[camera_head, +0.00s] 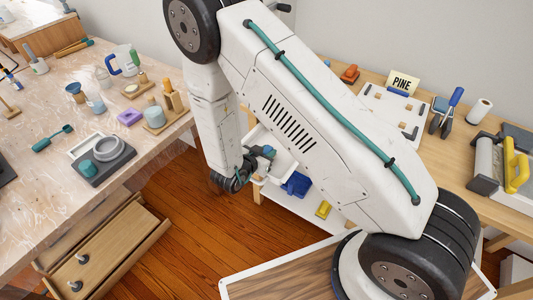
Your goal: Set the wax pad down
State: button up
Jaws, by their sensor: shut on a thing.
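My gripper (260,172) hangs below the wrist of my arm, in the middle of the view, over the gap between the two tables. It is small here and partly hidden by my own wrist. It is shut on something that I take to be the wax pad. The pad's shape and colour cannot be made out clearly. The gripper is apart from the left worktable (60,190).
The left table carries a dark scale (104,165) with a grey ring, a purple block (130,117), cups, a jug (122,60) and a teal brush (52,138). An open drawer (110,255) juts out below. A right bench (440,160) holds a PINE sign (403,83) and tools.

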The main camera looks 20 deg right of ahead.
jog(key=shift+f, duration=0.4)
jog(key=o, duration=1)
jog(key=shift+f, duration=0.1)
jog(key=v, duration=1.2)
